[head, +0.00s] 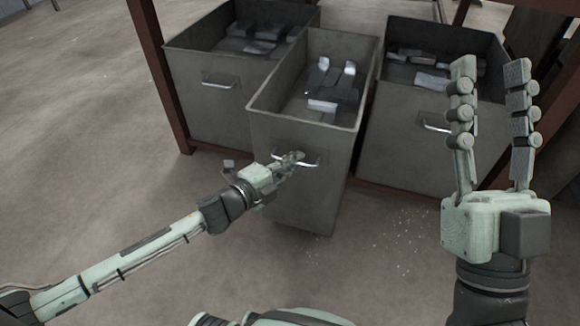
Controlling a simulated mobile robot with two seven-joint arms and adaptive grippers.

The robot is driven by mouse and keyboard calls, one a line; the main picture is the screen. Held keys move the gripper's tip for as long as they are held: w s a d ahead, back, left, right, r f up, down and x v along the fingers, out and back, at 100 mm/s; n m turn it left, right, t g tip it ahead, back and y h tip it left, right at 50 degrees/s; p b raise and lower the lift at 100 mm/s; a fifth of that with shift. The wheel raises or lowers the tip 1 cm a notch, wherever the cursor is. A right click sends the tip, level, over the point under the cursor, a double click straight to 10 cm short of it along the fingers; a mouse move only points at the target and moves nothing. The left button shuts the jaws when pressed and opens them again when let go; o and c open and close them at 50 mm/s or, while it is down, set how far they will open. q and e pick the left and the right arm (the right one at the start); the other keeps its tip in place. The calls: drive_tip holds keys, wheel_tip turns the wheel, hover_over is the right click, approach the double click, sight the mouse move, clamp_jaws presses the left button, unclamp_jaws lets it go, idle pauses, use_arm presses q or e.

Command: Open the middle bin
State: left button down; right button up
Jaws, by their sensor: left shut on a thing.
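The middle bin (345,185) is a grey open-topped metal box, pulled out in front of the bins on either side. Its front handle (312,163) is a thin metal bar. My right gripper (490,90) is raised at the right, fingers up and spread apart, open and empty. It overlaps the right bin in the picture.
The left bin (205,115) and right bin (405,150) stand further back under a brown-red frame (150,50). All three bins hold metal pieces. Bare floor (80,150) lies open at the left and in front.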

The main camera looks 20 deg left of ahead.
use_arm(q)
drive_tip(key=c, duration=1.9)
unclamp_jaws()
drive_tip(key=shift+s, duration=0.15)
drive_tip(key=v, duration=1.2)
